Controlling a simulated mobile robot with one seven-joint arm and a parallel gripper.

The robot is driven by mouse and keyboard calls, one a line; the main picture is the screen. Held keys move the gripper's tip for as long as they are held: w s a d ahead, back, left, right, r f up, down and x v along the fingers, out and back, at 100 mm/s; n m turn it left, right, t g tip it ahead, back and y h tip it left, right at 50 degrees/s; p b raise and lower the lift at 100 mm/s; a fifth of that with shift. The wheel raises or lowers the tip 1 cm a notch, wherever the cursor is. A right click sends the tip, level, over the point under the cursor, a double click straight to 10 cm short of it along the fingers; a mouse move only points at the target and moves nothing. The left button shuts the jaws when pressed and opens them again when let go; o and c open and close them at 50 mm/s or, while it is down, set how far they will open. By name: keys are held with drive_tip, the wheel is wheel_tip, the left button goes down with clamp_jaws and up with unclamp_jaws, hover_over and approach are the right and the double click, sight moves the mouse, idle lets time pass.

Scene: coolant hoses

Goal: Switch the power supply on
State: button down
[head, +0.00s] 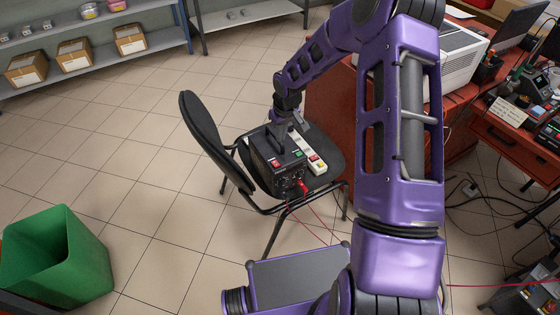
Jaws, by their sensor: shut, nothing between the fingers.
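The power supply (266,178) is a black box that stands on the seat of a black chair. A red switch or lit part (275,163) and a small green one (297,153) show on it, too small to read as on or off. A red plug or lead (302,187) is at its lower front. My gripper (285,133) points down at the top rear of the box and looks shut and empty. Its fingertips are small and partly hidden, so I cannot tell whether they touch the box.
A white strip with coloured buttons (310,153) lies beside the box on the chair (333,160). A red workbench (332,100) with equipment is behind and right. Red leads hang toward the floor. A green bin (55,258) stands at left; the tiled floor between is clear.

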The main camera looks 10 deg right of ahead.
sight(277, 165)
drive_tip(key=shift+a+f, duration=0.1)
drive_tip(key=shift+f, duration=0.05)
drive_tip(key=shift+f, duration=0.1)
drive_tip(key=x, duration=0.8)
drive_tip(key=s+b+x, duration=0.1)
drive_tip(key=x, duration=0.3)
drive_tip(key=shift+f, duration=0.9)
